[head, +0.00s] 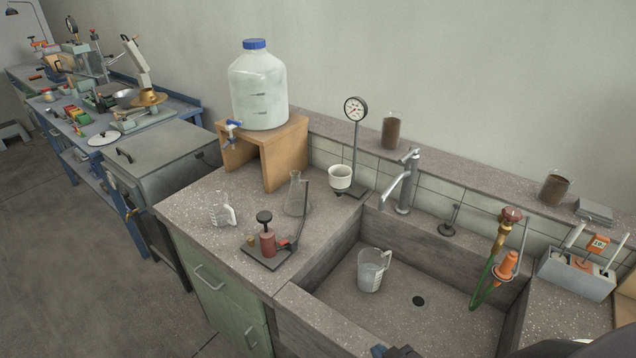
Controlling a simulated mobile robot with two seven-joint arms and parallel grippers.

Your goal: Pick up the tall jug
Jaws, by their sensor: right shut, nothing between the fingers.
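A clear measuring jug with a handle on its right (372,272) stands upright in the sink, left of the drain. It looks the taller of two jugs. A smaller clear jug (219,210) stands upright on the bench left of the sink. My right gripper (395,352) shows only as a dark and blue piece at the bottom edge, below the sink jug in the picture and apart from it. It is shut and empty, with most of it cut off by the frame. My left gripper is out of view.
The sink (440,308) has raised walls, with a tap (405,185) behind and a green hose (483,283) at right. A glass flask (296,193) and a small red device on a dark base (267,244) stand between the bench jug and sink.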

